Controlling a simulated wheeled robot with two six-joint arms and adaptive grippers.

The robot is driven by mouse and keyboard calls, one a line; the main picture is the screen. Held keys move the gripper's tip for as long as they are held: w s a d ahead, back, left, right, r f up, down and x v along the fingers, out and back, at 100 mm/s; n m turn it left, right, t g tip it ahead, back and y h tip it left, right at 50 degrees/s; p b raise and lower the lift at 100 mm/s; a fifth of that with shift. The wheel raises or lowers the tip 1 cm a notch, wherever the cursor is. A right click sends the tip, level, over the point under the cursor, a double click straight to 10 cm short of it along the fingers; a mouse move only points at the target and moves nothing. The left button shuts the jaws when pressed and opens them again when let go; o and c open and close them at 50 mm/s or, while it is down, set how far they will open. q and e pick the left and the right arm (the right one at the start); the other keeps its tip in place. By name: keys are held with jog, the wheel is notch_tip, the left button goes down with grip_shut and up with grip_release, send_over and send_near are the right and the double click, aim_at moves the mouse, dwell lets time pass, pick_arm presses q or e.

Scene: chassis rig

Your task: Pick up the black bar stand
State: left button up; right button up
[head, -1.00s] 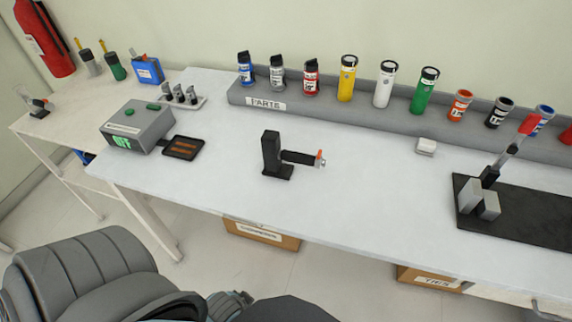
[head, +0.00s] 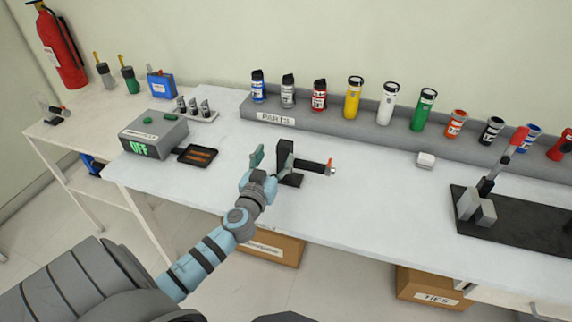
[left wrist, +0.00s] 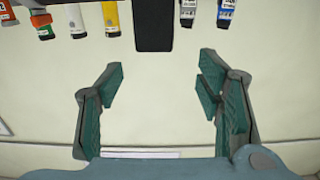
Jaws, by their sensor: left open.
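The black bar stand (head: 285,153) stands upright on the white table, with a dark arm ending in an orange and silver tip pointing right. My left gripper (head: 271,162) is open at the stand's near-left side, one finger to the left of the post and the other overlapping its lower part. In the left wrist view, the black post (left wrist: 154,25) shows beyond the open, empty fingers (left wrist: 160,78), roughly centred between them. The stand's foot is partly hidden behind the gripper. My right gripper is not in view.
A grey box reading OFF (head: 153,135) and a small black tray (head: 197,155) lie left of the gripper. A grey PARTS rack (head: 320,125) with several coloured cans runs behind. A black base with a red-handled lever (head: 520,137) stands right. The table between is mostly clear.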

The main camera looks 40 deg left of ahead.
aim_at(283, 148)
pick_arm(q)
jog(key=x, duration=0.2)
jog(key=shift+w+f, duration=0.15)
jog(key=shift+w, duration=0.2)
jog(key=x, duration=0.5)
jog(key=shift+d+f, duration=0.25)
jog(key=shift+f, duration=0.15)
jog(key=shift+w+a, duration=0.1)
jog(key=shift+w, duration=0.15)
jog(key=shift+s, duration=0.15)
jog(key=shift+c, duration=0.2)
jog(key=shift+r, duration=0.1)
jog(key=c, duration=0.3)
grip_shut()
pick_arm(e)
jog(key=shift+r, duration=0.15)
